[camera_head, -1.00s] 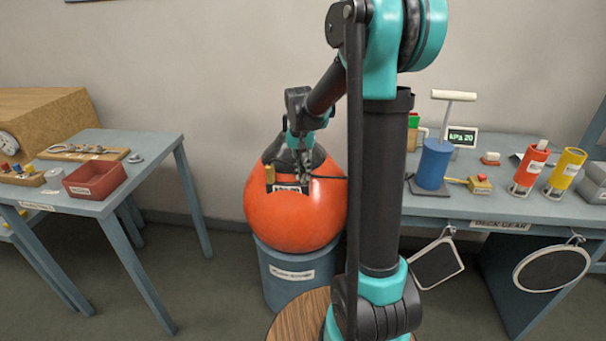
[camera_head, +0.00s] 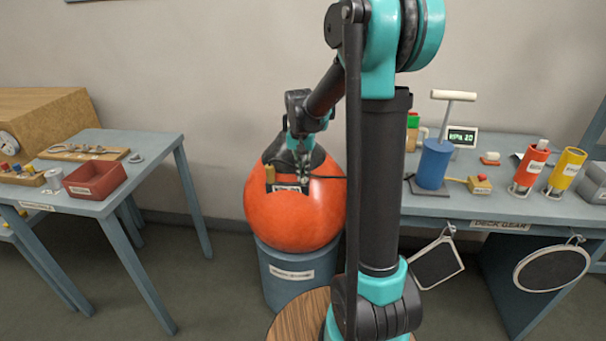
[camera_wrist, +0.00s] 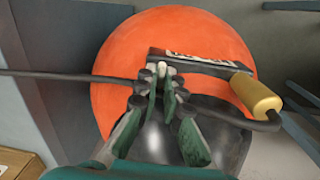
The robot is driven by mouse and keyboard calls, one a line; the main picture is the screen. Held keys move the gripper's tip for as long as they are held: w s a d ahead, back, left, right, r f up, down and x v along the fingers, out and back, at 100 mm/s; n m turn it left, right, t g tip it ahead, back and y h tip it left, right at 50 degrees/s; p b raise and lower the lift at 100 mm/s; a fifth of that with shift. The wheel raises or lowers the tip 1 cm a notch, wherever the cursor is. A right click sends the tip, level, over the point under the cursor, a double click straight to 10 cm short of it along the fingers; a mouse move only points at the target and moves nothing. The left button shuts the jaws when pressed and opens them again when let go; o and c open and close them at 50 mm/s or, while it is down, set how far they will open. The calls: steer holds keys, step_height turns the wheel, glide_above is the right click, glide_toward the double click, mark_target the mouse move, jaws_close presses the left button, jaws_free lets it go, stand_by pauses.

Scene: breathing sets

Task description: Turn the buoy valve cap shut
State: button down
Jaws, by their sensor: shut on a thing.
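The orange buoy (camera_head: 275,226) sits on a blue round stand, its dark top facing up. It fills the middle of the wrist view (camera_wrist: 115,65). My gripper (camera_wrist: 162,76) is down at the buoy's top and shut on a small pale piece, seemingly the valve cap (camera_wrist: 163,70). The fingers hide most of the cap, so how far it is turned cannot be seen. A white label (camera_wrist: 187,54) lies near the fingertips.
A black hose (camera_wrist: 60,75) runs close to the fingers. A blue pump (camera_head: 434,165) and a display reading kPa 20 (camera_head: 461,137) stand on the right bench. A red tray (camera_head: 95,181) is on the left table. Wall lies behind the buoy.

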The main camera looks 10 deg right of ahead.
steer(key=m, duration=1.3)
steer(key=shift+m, duration=2.1)
steer(key=c, duration=1.9)
jaws_free()
steer(key=shift+c, duration=0.2)
steer(key=shift+r, duration=0.15)
